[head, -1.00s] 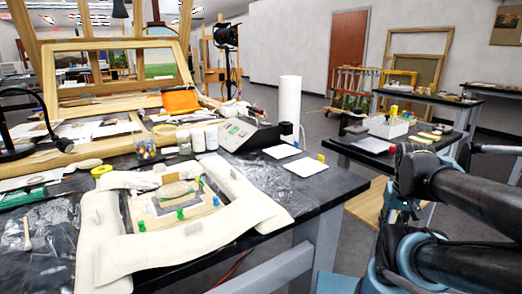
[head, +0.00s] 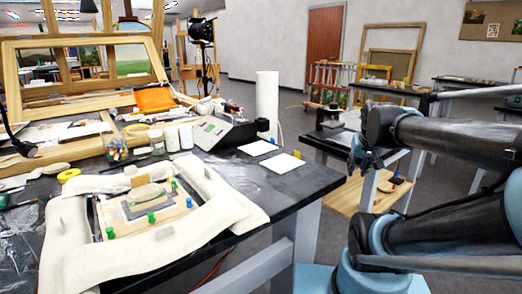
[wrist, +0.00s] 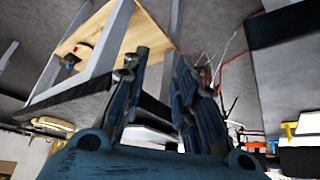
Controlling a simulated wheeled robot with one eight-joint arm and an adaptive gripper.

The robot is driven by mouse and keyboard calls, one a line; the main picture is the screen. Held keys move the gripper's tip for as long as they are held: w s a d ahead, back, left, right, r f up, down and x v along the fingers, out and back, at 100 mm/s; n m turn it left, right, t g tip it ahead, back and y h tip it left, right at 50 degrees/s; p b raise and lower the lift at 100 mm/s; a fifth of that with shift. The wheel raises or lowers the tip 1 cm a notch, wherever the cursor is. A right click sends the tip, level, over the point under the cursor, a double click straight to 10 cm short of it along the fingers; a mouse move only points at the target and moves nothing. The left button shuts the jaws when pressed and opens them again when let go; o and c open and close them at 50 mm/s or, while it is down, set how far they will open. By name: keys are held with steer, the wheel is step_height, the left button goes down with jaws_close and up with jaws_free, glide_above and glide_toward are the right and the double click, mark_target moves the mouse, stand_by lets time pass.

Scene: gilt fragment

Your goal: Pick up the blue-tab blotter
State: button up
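Two flat white cards lie on the black table beside the grey box.
A white paper roll (head: 267,100) stands behind the cards, with the grey box (head: 212,130) to their left. White padded cushions (head: 225,190) surround a framed picture at the front. A second table with a wooden lower shelf (head: 372,190) stands to the right. The near right table corner is clear.

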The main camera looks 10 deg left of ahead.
steer(key=w+a+r+n, duration=0.1)
steer(key=w+a+r, duration=0.2)
steer(key=w+r, duration=0.25)
step_height(320, 180, up, 14)
steer(key=n+g, duration=0.6)
steer(key=n, duration=0.3)
glide_above(260, 145)
steer(key=w+d, duration=0.3)
steer(key=d, duration=0.1)
steer(key=shift+m, duration=0.3)
steer(key=f, duration=1)
steer(key=shift+w+d+f, duration=0.1)
steer(key=shift+d+f, duration=0.1)
steer(key=shift+f, duration=0.15)
steer(key=shift+w+d+f, duration=0.1)
steer(key=shift+d+f, duration=0.05)
steer(key=shift+f, duration=2.55)
steer(key=shift+c, duration=0.6)
jaws_close()
